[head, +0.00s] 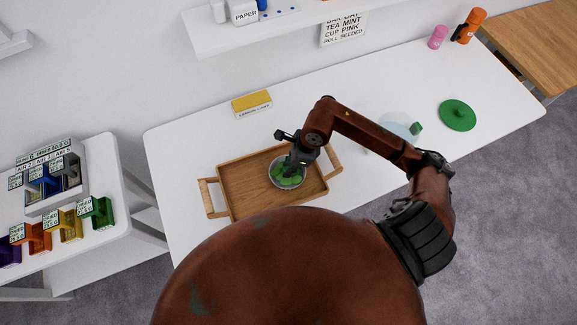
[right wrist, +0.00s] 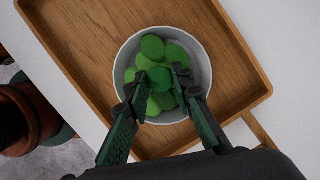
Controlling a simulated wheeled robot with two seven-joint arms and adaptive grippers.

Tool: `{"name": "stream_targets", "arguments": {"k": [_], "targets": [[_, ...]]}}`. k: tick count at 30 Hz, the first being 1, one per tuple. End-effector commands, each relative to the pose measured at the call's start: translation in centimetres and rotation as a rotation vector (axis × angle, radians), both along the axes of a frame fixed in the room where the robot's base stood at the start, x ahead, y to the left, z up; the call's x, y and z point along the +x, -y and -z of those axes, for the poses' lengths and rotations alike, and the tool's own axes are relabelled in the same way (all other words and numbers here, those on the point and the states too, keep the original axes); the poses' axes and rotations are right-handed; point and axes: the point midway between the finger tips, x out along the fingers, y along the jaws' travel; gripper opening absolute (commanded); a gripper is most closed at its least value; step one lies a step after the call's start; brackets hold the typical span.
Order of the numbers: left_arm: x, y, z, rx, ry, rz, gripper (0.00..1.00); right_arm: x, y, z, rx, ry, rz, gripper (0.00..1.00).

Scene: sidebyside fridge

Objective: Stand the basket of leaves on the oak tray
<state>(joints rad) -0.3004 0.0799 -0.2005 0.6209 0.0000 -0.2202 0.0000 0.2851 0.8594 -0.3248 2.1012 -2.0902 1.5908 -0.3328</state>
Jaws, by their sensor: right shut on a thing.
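The basket of leaves (head: 287,172) is a round pale-grey rimmed vessel with green round leaves in it. It is over the right part of the oak tray (head: 238,190), inside its rim, and looks upright. I cannot tell whether it touches the tray floor. My right gripper (head: 293,165) reaches down into it from above. In the right wrist view, the gripper (right wrist: 157,84) is shut on a darker green knob at the middle of the basket (right wrist: 205,70). The tray (right wrist: 85,50) shows around it. My left gripper is not in view.
A yellow box (head: 252,104) stands behind the tray. A clear glass vessel (head: 393,124) and a round green disc (head: 457,115) are to the right on the white table (head: 180,150). Pink (head: 438,37) and orange (head: 470,25) containers stand at the far right. A shelf (head: 265,30) hangs above.

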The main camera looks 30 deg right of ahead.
Motion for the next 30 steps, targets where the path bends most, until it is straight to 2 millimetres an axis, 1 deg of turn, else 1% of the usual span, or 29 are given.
{"name": "stream_targets", "arguments": {"k": [6, 9, 10, 17, 26, 30], "targets": [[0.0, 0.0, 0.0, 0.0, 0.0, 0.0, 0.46, 0.1, 0.0, 0.0, 0.0, 0.002, 0.0, 0.0], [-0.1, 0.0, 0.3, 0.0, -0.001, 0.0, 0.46, 0.1, 0.1, 0.3, -0.001, 0.002, 0.0, 0.0], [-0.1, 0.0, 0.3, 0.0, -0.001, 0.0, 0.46, 0.0, 0.0, 0.3, -0.002, 0.001, 0.0, 0.23], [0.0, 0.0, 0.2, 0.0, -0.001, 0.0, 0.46, 0.0, 0.0, 0.2, -0.001, 0.002, 0.0, 0.39], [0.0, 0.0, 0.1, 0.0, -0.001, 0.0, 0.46, 0.0, 0.0, 0.1, -0.001, 0.002, 0.001, 0.4], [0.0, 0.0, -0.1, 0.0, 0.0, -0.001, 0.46, 0.0, 0.3, -0.9, -0.003, 0.006, 0.0, 0.4]]}}
